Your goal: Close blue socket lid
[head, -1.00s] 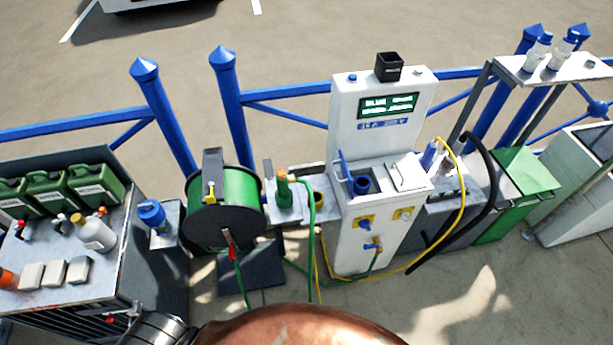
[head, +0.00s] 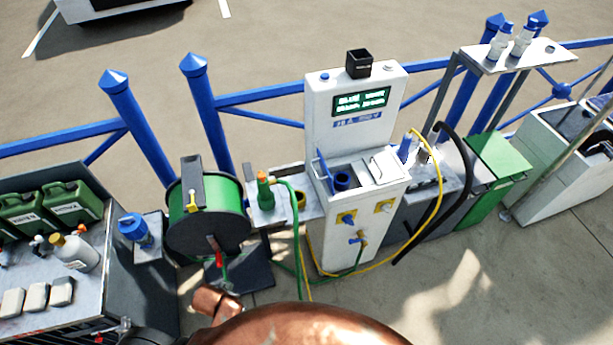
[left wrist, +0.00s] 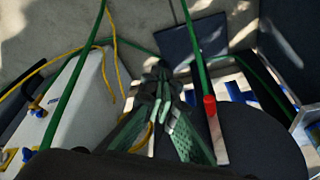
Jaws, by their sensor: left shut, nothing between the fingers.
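The blue socket lid (head: 323,168) stands open and upright at the left of the white pedestal's (head: 351,219) sloping top. The round blue socket (head: 342,180) is uncovered just to its right. My left gripper (left wrist: 161,74) shows in the left wrist view, shut and empty, among green hoses near the reel. It is apart from the lid, and I cannot make out its fingers in the head view. My right gripper is in neither view.
A green hose reel (head: 206,216) and a green nozzle (head: 264,190) stand left of the pedestal. Green and yellow hoses hang in front of it. A yellow hose (head: 438,190) and black hose (head: 456,205) loop at its right. Open paving lies in front, right.

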